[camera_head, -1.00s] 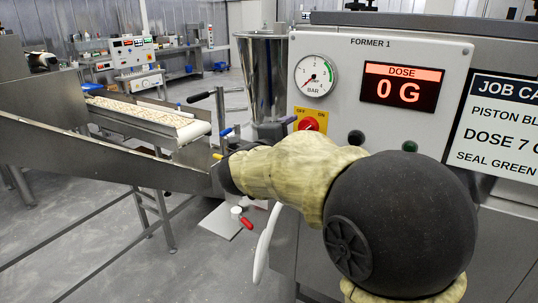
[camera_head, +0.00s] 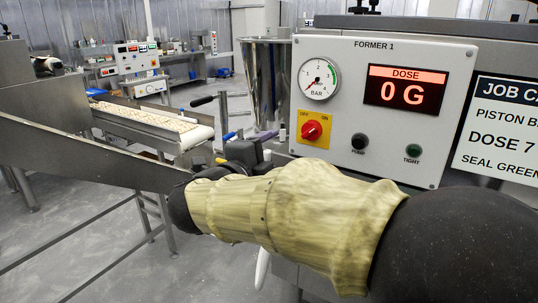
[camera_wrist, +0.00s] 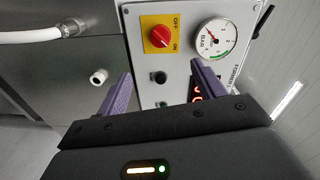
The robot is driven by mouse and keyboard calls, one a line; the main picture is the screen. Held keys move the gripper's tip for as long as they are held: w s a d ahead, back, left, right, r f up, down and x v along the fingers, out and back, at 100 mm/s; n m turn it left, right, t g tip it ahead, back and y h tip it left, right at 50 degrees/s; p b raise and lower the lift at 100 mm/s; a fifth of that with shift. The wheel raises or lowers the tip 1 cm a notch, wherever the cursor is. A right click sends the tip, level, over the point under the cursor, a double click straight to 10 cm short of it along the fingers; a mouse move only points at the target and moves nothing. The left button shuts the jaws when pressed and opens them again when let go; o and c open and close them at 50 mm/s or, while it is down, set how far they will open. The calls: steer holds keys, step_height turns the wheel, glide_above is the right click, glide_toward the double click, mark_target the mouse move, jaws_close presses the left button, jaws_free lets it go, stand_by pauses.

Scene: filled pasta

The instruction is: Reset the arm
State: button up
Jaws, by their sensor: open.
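My gripper (camera_wrist: 162,70) is open and empty in the wrist view, its two purple fingers spread in front of the former's control panel (camera_wrist: 178,62). The red rotary switch on its yellow plate (camera_wrist: 160,34) and the pressure gauge (camera_wrist: 214,39) show beyond the fingertips. In the head view my arm stretches from the lower right toward the centre left, and its dark wrist is below and left of the panel (camera_head: 345,75). The gripper there is small and mostly hidden by the wrist. I cannot tell its distance from the panel.
The dose display (camera_head: 404,90) reads 0 G. A steel hopper (camera_head: 268,80) stands left of the panel. A conveyor with pale pieces (camera_head: 150,118) and a sloping steel guard (camera_head: 85,153) lie at the left. A job card (camera_head: 505,125) is at the right. Open floor shows at lower left.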

steer(key=w+f+n+y+p, duration=0.4)
steer(key=f+n+y+p, duration=0.45)
steer(key=n, duration=0.65)
steer(key=s+d+f+n+g+y+p, duration=0.1)
steer(key=s+d+f+n+g, duration=0.3)
steer(key=s, duration=0.5)
steer(key=s+d+f+n+g+p, duration=0.2)
steer(key=s+d+f+n+g, duration=0.2)
steer(key=s, duration=0.6)
step_height(320, 180, down, 3)
steer(key=d+g, duration=0.2)
steer(key=g, duration=0.1)
steer(key=shift+d+y, duration=0.2)
steer(key=shift+y, duration=0.15)
